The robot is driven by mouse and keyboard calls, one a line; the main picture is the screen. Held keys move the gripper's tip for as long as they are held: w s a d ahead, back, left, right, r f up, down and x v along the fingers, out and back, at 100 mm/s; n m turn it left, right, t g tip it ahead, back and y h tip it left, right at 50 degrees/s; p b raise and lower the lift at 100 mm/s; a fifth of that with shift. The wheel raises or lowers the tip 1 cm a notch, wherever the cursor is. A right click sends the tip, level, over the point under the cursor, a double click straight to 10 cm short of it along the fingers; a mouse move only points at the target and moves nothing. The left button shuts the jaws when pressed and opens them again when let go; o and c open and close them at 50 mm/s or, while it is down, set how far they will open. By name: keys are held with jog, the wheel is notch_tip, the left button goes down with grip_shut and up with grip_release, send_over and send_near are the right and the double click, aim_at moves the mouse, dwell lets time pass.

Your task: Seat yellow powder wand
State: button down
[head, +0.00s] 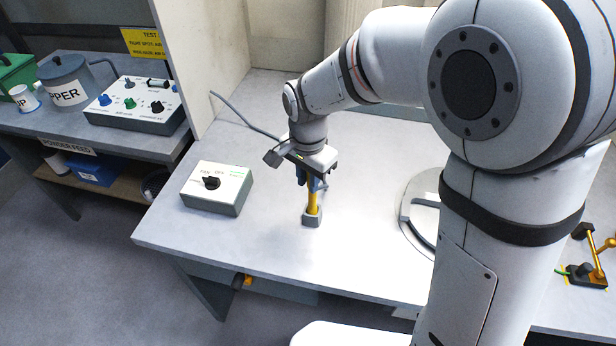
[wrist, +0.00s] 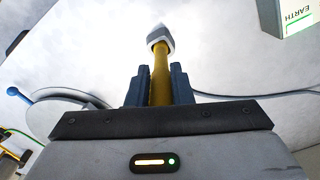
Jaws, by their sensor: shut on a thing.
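My gripper (head: 311,181) points down over the white table and is shut on the yellow wand (head: 313,203). The wand stands roughly upright between the dark blue fingers. In the head view this grey piece (head: 312,218) is at the wand's lower end, at or close to the tabletop. I cannot tell whether it is part of the wand or a separate holder. The wand's upper end is hidden by the gripper.
A switch box (head: 216,188) with a black knob stands left of the gripper. A round plate (head: 420,212) lies to the right, partly behind my arm. A black and orange piece (head: 242,281) is at the table's front edge. A yellow jointed stand (head: 597,258) is far right.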

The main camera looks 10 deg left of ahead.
jog(key=c, duration=1.2)
grip_release()
notch_tip(320, 180, up, 8)
jog(key=shift+b, duration=0.3)
jog(key=shift+f, duration=0.1)
